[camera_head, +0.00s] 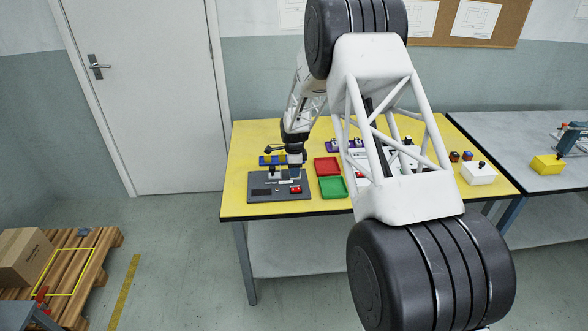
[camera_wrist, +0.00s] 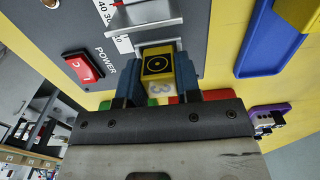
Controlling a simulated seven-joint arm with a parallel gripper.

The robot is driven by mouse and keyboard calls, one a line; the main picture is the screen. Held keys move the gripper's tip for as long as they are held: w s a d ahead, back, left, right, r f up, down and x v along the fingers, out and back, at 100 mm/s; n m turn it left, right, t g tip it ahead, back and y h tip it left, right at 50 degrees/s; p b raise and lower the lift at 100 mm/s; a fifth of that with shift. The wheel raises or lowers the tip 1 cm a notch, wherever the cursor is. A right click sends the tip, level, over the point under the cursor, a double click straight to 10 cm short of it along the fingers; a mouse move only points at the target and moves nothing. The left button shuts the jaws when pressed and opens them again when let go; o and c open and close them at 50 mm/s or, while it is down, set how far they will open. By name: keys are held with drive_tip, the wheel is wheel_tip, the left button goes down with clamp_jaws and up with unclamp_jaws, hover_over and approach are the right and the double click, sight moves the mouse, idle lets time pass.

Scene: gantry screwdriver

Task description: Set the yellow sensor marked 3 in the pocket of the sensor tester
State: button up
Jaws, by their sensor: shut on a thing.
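My gripper (camera_wrist: 158,80) is shut on the yellow sensor (camera_wrist: 157,64), with a blue finger on each side. The sensor has a dark face with a yellow ring and dot, and a "3" on its near side. The dark grey sensor tester (camera_head: 262,190) lies at the front left of the yellow table. In the wrist view its panel (camera_wrist: 92,22) shows a scale and a metal bracket close to the sensor. The pocket is not clearly seen, and I cannot tell whether the sensor touches the tester.
The tester's red power switch (camera_wrist: 83,68) is beside the gripper. A red tray (camera_head: 327,166) and a green tray (camera_head: 332,188) lie right of the tester. A blue tray (camera_wrist: 272,38) lies behind it. A white box (camera_head: 478,174) stands at the table's right.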

idle(0.4)
drive_tip(key=o, duration=1.2)
drive_tip(key=shift+r, duration=0.1)
drive_tip(key=shift+r, duration=3.85)
drive_tip(key=shift+r, duration=0.1)
